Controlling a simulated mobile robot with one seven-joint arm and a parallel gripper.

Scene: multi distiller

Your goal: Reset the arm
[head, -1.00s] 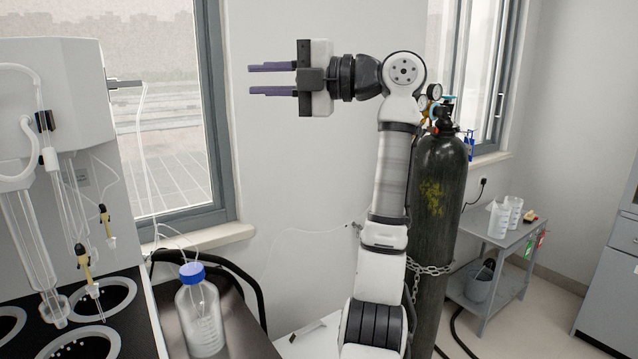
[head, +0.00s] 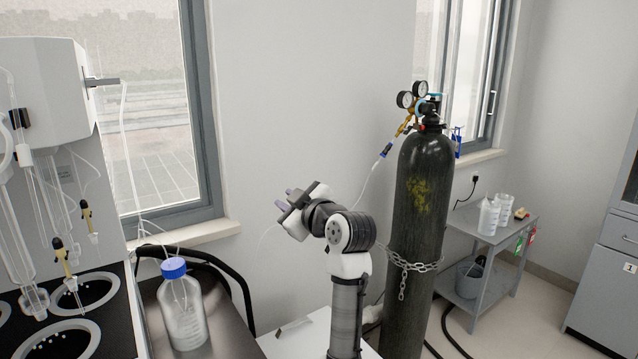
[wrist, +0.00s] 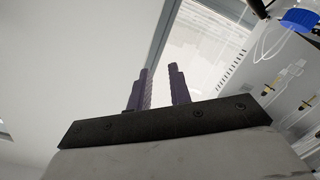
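My gripper (head: 283,199) is in the middle of the head view, low in front of the bare wall, with its purple fingers pointing up and left, away from the gas cylinder. My arm is folded lower than the cylinder's top. In the wrist view my gripper (wrist: 160,80) shows two purple fingers with a gap between them. Nothing is between the fingers, and they touch nothing that I can see.
A black gas cylinder (head: 415,195) with gauges and a chain stands right of my arm. A blue-capped bottle (head: 181,310) and the white distiller (head: 45,85) stand at left. A grey cart (head: 490,245) is at back right. The wall above my gripper is clear.

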